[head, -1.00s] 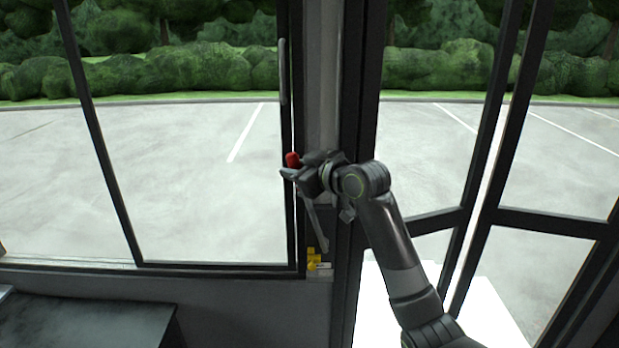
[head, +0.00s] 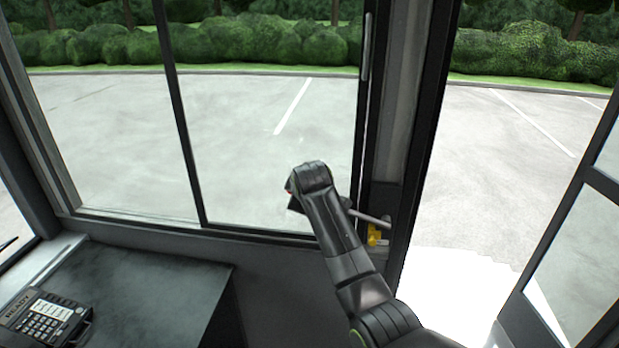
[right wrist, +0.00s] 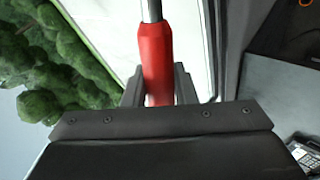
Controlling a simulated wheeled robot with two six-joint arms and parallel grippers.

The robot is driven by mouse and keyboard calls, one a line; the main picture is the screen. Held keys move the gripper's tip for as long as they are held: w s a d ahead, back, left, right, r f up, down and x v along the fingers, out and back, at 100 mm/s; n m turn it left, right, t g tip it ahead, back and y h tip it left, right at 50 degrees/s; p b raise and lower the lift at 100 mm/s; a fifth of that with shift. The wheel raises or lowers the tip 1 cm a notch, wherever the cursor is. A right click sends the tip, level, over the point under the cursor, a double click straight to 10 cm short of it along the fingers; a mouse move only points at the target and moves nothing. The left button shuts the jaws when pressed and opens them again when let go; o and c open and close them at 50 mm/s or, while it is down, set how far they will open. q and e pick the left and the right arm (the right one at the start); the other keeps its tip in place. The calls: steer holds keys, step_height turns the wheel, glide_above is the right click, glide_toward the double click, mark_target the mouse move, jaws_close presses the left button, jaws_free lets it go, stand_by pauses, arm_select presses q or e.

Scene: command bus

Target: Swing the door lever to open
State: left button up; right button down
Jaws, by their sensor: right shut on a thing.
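The door lever is a metal rod (head: 368,217) with a red grip (right wrist: 157,60). It runs left from its mount beside the door post and lies close to level, tilted slightly up toward the grip. My right gripper (head: 292,197) is shut on the red grip at the lever's left end; my arm hides most of the grip in the head view. In the right wrist view the grip stands between the two fingers (right wrist: 159,88). The glass door (head: 578,235) stands at the far right, with a wide clear doorway between it and the post. My left gripper is not in view.
A yellow part (head: 374,235) sits at the lever's mount on the dark post (head: 408,130). A framed window (head: 270,130) lies behind my arm. A dark counter (head: 150,290) with a desk phone (head: 45,318) is at the lower left.

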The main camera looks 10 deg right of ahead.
steer(key=shift+n+g+h, duration=0.3)
steer(key=shift+n+h, duration=0.1)
steer(key=shift+h, duration=0.4)
steer(key=f, duration=0.2)
steer(key=a+f, duration=0.1)
steer(key=f, duration=0.1)
steer(key=shift+f, duration=0.35)
steer(key=c, duration=1.2)
jaws_free()
steer(key=shift+w+a, duration=0.1)
steer(key=shift+r, duration=0.25)
steer(key=b+v, duration=0.4)
steer(key=v, duration=1.3)
steer(key=shift+a, duration=0.1)
